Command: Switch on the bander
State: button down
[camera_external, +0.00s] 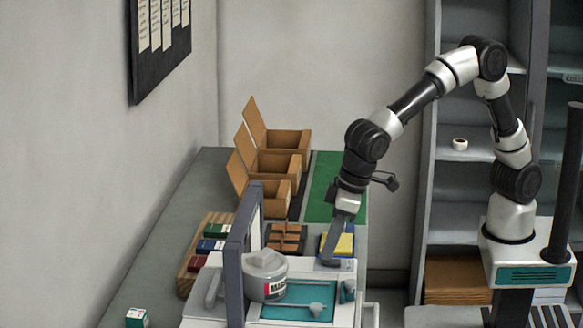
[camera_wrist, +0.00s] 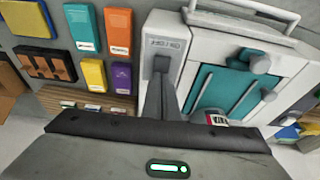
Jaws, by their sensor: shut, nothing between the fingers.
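The bander appears to be the white machine with a teal panel (camera_wrist: 232,92); its pale body also shows low in the external view (camera_external: 345,272). In the wrist view, a narrow grey strip with an ON/OFF label (camera_wrist: 166,43) runs along its left side, with a small dark switch (camera_wrist: 161,64) below the label. My gripper (camera_wrist: 160,82) is shut and empty, its fingertips over this strip just below the switch. Whether they touch is unclear, and the fingers hide the lower strip. In the external view my gripper (camera_external: 328,258) points down at the machine's back edge.
Teal (camera_wrist: 85,27), orange (camera_wrist: 119,30), yellow (camera_wrist: 95,75) and purple (camera_wrist: 121,78) packs lie left of the machine in the wrist view. Open cardboard boxes (camera_external: 278,165) stand on the counter behind.

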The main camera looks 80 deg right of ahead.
jog(key=shift+w, duration=0.1)
dwell(0.3)
jog(key=shift+w+g+p, duration=0.1)
jog(key=shift+g+p, duration=0.2)
jog(key=shift+p, duration=0.7)
jog(key=shift+f+b, duration=0.3)
jog(key=shift+b, duration=0.15)
jog(key=shift+s+r+b, duration=0.15)
jog(key=shift+s+b, duration=0.15)
jog(key=shift+s, duration=0.55)
jog(key=shift+r, duration=0.1)
jog(key=p+v, duration=0.2)
jog(key=v, duration=1.1)
jog(key=shift+s+r+p, duration=0.3)
jog(key=shift+s+p, duration=0.1)
jog(key=shift+s, duration=0.1)
